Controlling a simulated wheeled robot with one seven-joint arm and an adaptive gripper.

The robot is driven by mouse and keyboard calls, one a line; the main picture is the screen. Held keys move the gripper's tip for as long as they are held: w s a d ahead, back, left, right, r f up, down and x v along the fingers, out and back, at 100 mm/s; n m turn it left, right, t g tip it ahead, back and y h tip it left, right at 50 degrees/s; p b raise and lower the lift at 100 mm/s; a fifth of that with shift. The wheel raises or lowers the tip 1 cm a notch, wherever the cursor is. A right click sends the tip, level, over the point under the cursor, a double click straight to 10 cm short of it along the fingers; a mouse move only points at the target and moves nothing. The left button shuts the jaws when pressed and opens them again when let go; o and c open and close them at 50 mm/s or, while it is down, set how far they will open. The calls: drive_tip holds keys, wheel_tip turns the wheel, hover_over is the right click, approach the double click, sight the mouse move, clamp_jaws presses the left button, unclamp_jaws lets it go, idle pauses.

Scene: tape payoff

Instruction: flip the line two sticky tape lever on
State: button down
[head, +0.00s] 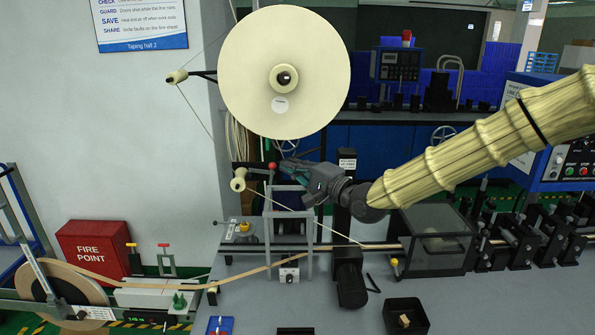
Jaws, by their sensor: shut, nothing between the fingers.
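A lever with a red ball knob (272,166) stands at the top left of a grey frame (267,215) below the big cream tape reel (284,72). My gripper (284,164) reaches in from the right, just right of the red knob. Its fingers are shut and look empty. The fingertips are small and dark, so I cannot tell whether they touch the lever. A small white switch box (289,275) sits at the foot of the frame. No readable label shows which lever is line two's.
Cream tape runs from the reel over guide rollers (238,184) beside my gripper. A black motor (350,285) and a clear-sided box (437,240) stand right of the frame. A black tray (405,316) and a blue tray (220,326) lie at the front.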

drive_tip(key=shift+a+r+b, duration=0.5)
drive_tip(key=shift+a+r, duration=0.2)
drive_tip(key=shift+a, duration=0.15)
drive_tip(key=shift+d+r, duration=0.1)
idle(0.3)
drive_tip(key=s+d+r+b, duration=0.2)
drive_tip(key=s+d, duration=0.4)
drive_tip(key=d, duration=0.4)
drive_tip(key=shift+s+d+r+b, duration=0.3)
drive_tip(key=shift+s+r+b, duration=0.1)
drive_tip(key=shift+b, duration=0.2)
